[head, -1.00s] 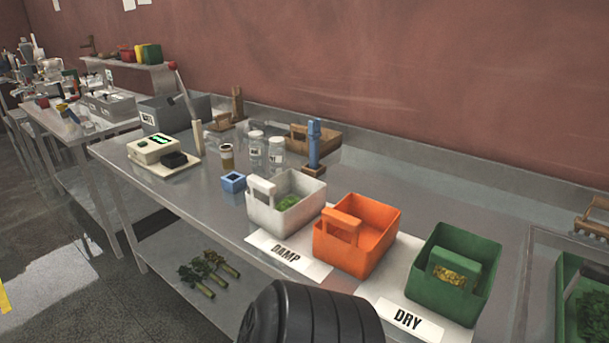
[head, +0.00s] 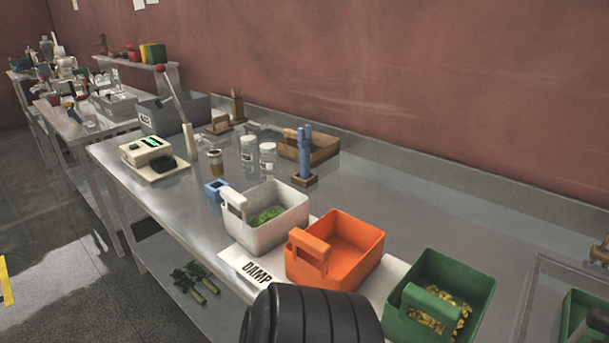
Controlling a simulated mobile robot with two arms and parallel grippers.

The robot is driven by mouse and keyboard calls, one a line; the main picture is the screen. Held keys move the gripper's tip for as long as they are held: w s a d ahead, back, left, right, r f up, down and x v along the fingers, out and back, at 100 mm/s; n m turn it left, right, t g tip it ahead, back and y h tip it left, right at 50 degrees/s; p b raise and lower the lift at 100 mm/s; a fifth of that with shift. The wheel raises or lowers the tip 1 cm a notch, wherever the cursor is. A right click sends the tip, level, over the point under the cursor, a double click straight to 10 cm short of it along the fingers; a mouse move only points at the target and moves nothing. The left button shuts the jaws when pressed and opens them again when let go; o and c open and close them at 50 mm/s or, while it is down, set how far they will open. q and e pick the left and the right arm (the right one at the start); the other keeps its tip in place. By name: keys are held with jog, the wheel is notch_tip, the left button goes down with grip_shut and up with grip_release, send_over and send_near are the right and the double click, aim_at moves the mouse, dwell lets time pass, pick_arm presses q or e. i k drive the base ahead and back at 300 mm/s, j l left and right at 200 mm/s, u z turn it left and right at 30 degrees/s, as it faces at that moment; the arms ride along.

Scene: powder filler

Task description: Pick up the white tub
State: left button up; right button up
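The white tub (head: 285,235) stands on the metal bench, at the left end of a row of three handled tubs. It has an upright handle (head: 233,203) on its near left side and green leafy bits (head: 265,216) inside. It sits at the back of a white card marked DAMP (head: 240,262). Neither gripper shows in the head view. A black ribbed part of my own body fills the bottom centre and hides part of the bench front.
An orange tub (head: 343,268) stands close to the white tub's right. A green tub (head: 455,310) with yellow pieces is farther right. A small blue cup (head: 213,194), jars (head: 249,152) and a scale (head: 148,153) stand to the left.

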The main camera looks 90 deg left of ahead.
aim_at(261, 218)
jog(key=u, duration=2.35)
